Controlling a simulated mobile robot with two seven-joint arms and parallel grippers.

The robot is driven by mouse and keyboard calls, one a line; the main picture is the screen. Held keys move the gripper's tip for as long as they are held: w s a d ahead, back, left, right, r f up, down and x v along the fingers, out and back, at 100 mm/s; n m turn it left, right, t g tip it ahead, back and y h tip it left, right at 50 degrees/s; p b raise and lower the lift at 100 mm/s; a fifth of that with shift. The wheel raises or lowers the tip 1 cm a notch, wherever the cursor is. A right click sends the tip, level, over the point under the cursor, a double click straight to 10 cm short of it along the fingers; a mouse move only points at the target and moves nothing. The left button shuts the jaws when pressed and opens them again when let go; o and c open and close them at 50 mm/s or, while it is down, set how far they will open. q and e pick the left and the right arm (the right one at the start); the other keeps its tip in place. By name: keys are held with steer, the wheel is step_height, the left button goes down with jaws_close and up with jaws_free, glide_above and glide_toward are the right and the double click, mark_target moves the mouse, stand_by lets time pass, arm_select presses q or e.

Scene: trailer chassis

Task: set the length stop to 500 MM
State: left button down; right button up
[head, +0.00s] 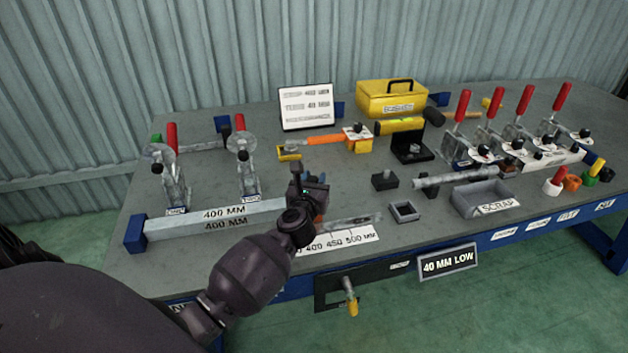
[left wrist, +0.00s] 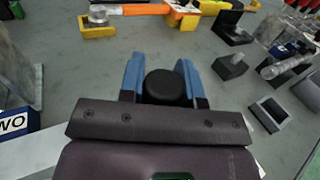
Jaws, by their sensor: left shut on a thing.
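My left gripper (head: 316,206) is over the bench at the left end of the length scale (head: 345,239). In the left wrist view its two blue fingers (left wrist: 160,72) stand on either side of a round black knob (left wrist: 166,88) and are shut on it. The knob appears to belong to the length stop; its body is hidden by my gripper. The scale is a white strip marked 400, 450 and 500 MM. A metal rail (head: 352,221) runs just behind the strip. The stop's exact mark cannot be read. My right gripper is not in view.
A long grey bar marked 400 MM (head: 220,216) lies left of my gripper, below two red-handled clamps (head: 243,165). A small open square box (head: 404,211) and a grey scrap tray (head: 483,199) stand right. A 40 MM LOW sign (head: 447,262) hangs at the front edge.

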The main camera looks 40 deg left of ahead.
arm_select(q)
steer(key=w+d, duration=0.6)
steer(key=w, duration=0.1)
steer(key=shift+w+d+f+b, duration=0.1)
steer(key=shift+w+d+b, duration=0.2)
steer(key=shift+b, duration=0.1)
steer(key=shift+d+r, duration=0.1)
steer(key=shift+r, duration=0.1)
steer(key=c, duration=1.1)
jaws_free()
steer(key=shift+c, duration=0.2)
steer(key=o, duration=0.3)
steer(key=shift+w+d+f, duration=0.1)
steer(key=shift+w, duration=0.1)
steer(key=shift+o, duration=0.2)
steer(key=shift+s, duration=0.1)
steer(key=p+v, duration=0.1)
steer(key=v, duration=0.9)
steer(key=shift+s, duration=0.35)
